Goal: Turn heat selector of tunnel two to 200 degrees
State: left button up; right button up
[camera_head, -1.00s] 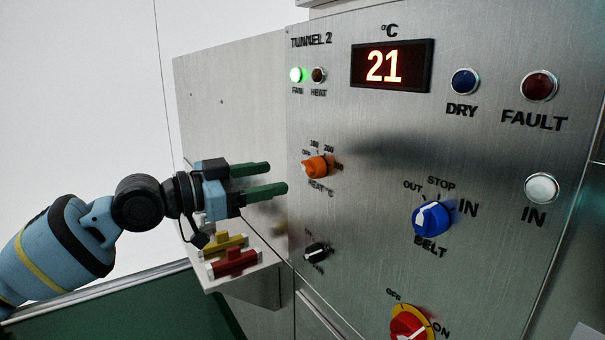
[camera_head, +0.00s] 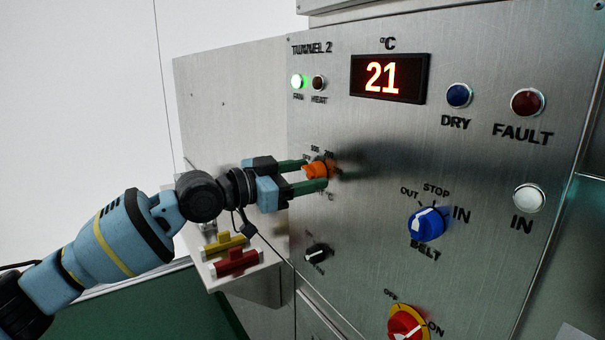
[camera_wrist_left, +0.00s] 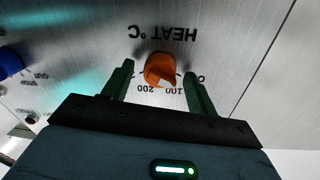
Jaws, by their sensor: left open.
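The orange heat selector knob (camera_head: 318,169) sits on the steel panel under the TUNNEL 2 label. My left gripper (camera_head: 310,174) is open, with its green fingers on either side of the knob. In the left wrist view the knob (camera_wrist_left: 160,70) shows between the two fingertips (camera_wrist_left: 158,78), with a visible gap on each side. The panel appears upside down there, with the HEAT °C label and the 100 and 200 marks readable. The knob's exact pointer setting is hard to tell. The temperature display (camera_head: 388,78) reads 21. My right gripper is not in view.
A blue belt knob (camera_head: 427,223), a small black knob (camera_head: 317,252) and a red-yellow switch (camera_head: 407,322) are on the panel. Yellow (camera_head: 224,243) and red (camera_head: 236,262) handles lie on a ledge below my arm.

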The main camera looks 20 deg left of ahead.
pick_arm(q)
jog(key=c, duration=1)
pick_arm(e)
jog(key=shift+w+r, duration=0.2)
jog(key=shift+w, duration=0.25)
pick_arm(q)
jog(key=shift+f, duration=0.1)
